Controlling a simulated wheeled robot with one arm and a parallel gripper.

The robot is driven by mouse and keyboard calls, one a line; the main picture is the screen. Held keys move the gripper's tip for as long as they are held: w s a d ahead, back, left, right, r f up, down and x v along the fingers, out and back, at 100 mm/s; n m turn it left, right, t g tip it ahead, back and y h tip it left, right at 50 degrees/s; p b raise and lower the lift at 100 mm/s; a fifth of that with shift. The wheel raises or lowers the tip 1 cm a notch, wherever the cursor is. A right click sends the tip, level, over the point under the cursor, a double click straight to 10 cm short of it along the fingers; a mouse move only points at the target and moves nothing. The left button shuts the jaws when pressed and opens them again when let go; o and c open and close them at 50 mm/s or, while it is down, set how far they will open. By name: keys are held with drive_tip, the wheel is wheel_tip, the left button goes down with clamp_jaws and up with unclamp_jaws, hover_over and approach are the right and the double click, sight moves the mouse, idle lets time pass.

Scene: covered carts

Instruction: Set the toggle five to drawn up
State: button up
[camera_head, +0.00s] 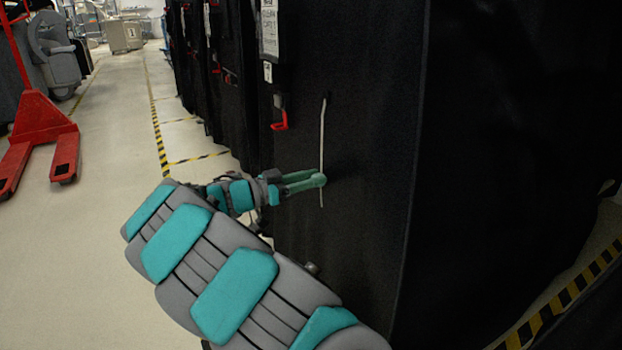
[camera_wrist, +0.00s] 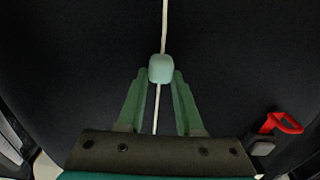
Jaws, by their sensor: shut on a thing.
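A pale green toggle (camera_wrist: 160,68) sits on a thin white cord (camera_head: 323,130) against a black cart cover (camera_head: 365,130). The cord hangs nearly straight down the cover; in the wrist view it runs up from the toggle out of frame and down between my fingers. My gripper (camera_head: 317,180) is shut on the toggle, with a green fingertip on each side of it. In the head view the toggle is at my fingertips, on the lower part of the cord. A short cord end shows below it. No number is readable on the toggle.
A red handle (camera_head: 280,122) hangs on the cover left of the cord, below a white label sheet (camera_head: 269,28). More black covered carts recede behind. A red pallet jack (camera_head: 40,130) stands at the left. The grey aisle floor (camera_head: 110,120) between is clear.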

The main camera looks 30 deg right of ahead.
clamp_jaws()
idle(0.9)
